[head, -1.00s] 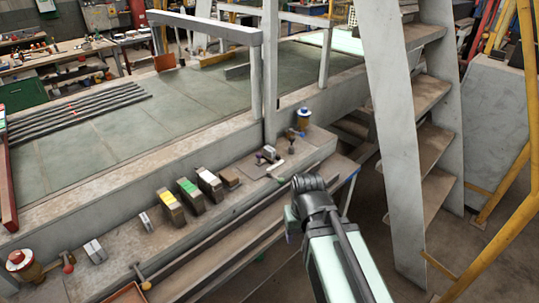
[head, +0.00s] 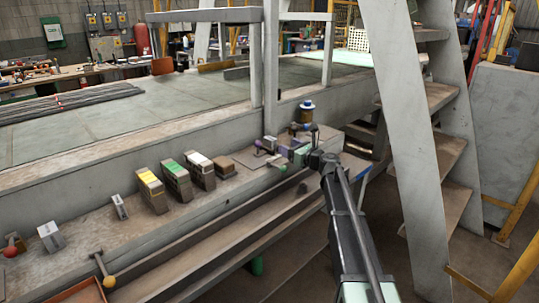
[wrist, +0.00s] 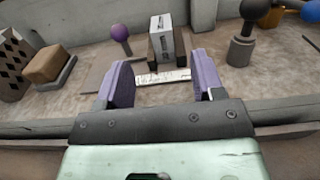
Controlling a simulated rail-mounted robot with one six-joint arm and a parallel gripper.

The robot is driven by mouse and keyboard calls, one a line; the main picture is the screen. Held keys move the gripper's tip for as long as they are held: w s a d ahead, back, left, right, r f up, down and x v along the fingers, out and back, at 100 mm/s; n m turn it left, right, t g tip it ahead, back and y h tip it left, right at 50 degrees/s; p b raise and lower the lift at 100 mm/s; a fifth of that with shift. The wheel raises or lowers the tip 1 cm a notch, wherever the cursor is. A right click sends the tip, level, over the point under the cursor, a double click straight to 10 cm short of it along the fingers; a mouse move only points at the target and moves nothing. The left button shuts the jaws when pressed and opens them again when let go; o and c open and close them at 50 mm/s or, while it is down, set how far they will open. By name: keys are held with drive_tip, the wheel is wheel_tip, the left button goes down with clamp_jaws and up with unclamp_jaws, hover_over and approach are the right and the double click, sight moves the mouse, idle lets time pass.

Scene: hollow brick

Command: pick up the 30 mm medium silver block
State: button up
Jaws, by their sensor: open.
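A silver block (wrist: 161,40) stands upright between two dark brown supports in the wrist view, just beyond my fingertips and lined up with the gap between them. A silver block also shows in the head view (head: 270,143), beside my gripper. My gripper (wrist: 160,88) has purple fingers; it is open, with nothing held between them. In the head view my gripper (head: 292,153) is over the right part of the ledge, partly hidden by my arm. Two more silver blocks, one larger (head: 50,236) and one smaller (head: 119,206), stand at the left. I cannot read any sizes.
A purple ball on a stem (wrist: 120,35) stands left of the supported block, and a dark ball-topped post (wrist: 241,45) stands right. A brown block (wrist: 49,65) and a hollow brick (wrist: 14,60) are further left. A pale strip (wrist: 163,77) lies before the block.

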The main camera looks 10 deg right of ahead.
sight(274, 140)
drive_tip(key=x, duration=1)
drive_tip(key=shift+w+a, duration=0.2)
drive_tip(key=shift+w, duration=0.15)
clamp_jaws()
